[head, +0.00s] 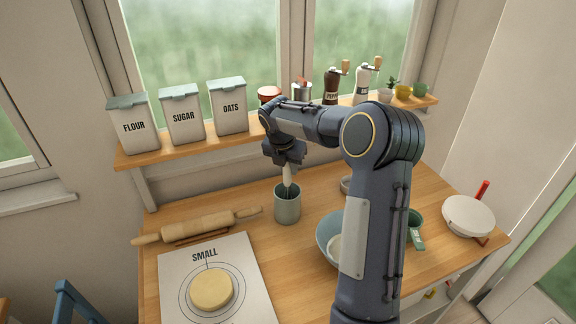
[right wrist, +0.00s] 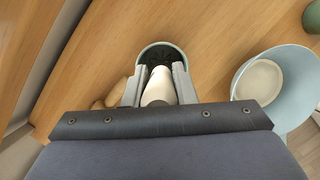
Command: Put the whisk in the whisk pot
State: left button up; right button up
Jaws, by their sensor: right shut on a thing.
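The whisk (head: 287,174) has a pale handle and hangs roughly upright, with its lower end down inside the mouth of the grey-green whisk pot (head: 287,210). My right gripper (head: 285,157) is shut on the handle, above the pot. In the right wrist view the white handle (right wrist: 158,88) sits between the two fingers, and the pot's round rim (right wrist: 147,46) lies just beyond them. The whisk's wires are mostly hidden in the pot's dark inside. I cannot tell whether the whisk touches the bottom. My left gripper is not in view.
A rolling pin (head: 196,226) and a mat marked SMALL (head: 234,250) with a dough round (head: 211,291) lie left of the pot. A light blue bowl (right wrist: 240,88) stands to the right, partly behind my arm in the head view. A shelf (head: 185,145) with canisters runs behind.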

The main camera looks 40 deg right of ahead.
jog(key=shift+f, duration=0.15)
jog(key=shift+f, duration=0.15)
jog(key=o, duration=1)
